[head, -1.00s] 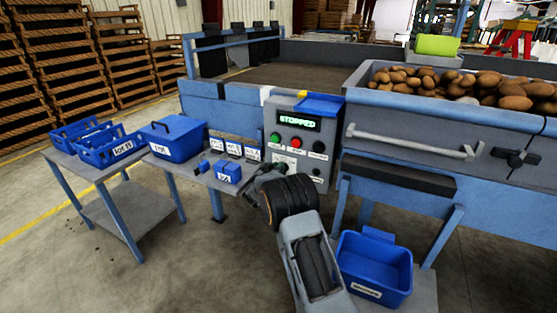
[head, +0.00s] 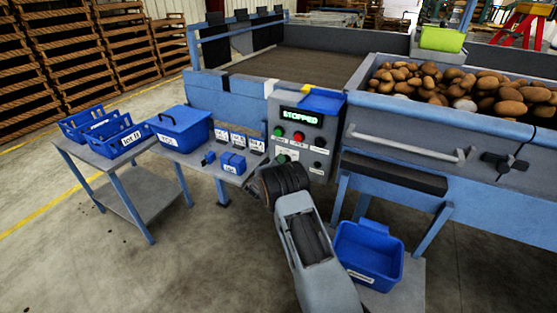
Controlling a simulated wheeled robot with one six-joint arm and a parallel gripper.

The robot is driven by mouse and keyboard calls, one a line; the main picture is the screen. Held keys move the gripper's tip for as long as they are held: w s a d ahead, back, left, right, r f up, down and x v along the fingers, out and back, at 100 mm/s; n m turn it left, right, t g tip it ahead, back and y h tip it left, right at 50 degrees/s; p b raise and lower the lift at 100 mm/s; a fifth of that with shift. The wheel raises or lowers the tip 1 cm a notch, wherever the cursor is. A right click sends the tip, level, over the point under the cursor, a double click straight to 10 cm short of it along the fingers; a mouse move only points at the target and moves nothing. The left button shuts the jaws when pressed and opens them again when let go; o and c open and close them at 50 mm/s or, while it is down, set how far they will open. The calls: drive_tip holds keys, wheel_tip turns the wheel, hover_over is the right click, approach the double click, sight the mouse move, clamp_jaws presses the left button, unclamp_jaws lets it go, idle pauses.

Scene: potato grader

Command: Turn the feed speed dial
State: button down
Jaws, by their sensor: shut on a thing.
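The grey control panel (head: 306,132) stands at the centre of the head view, its display (head: 301,116) reading STOPPED. It carries a green button (head: 278,132), a red button (head: 298,136) and a black knob (head: 320,142). My gripper (head: 264,165) is at the panel's lower left, mostly hidden behind my dark wrist. Its fingers appear shut at the panel face.
A blue bin (head: 366,252) stands low on the right. The potato hopper (head: 402,119) is right of the panel. Open floor lies at front left.

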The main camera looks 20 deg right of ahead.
idle(0.4)
drive_tip(key=c, duration=1.1)
unclamp_jaws()
drive_tip(key=shift+o, duration=0.2)
drive_tip(key=shift+a, duration=0.1)
drive_tip(key=p+v, duration=0.1)
drive_tip(key=v, duration=1.2)
drive_tip(key=shift+s+a+p, duration=0.25)
drive_tip(key=shift+s+p, duration=0.05)
drive_tip(key=shift+p, duration=0.1)
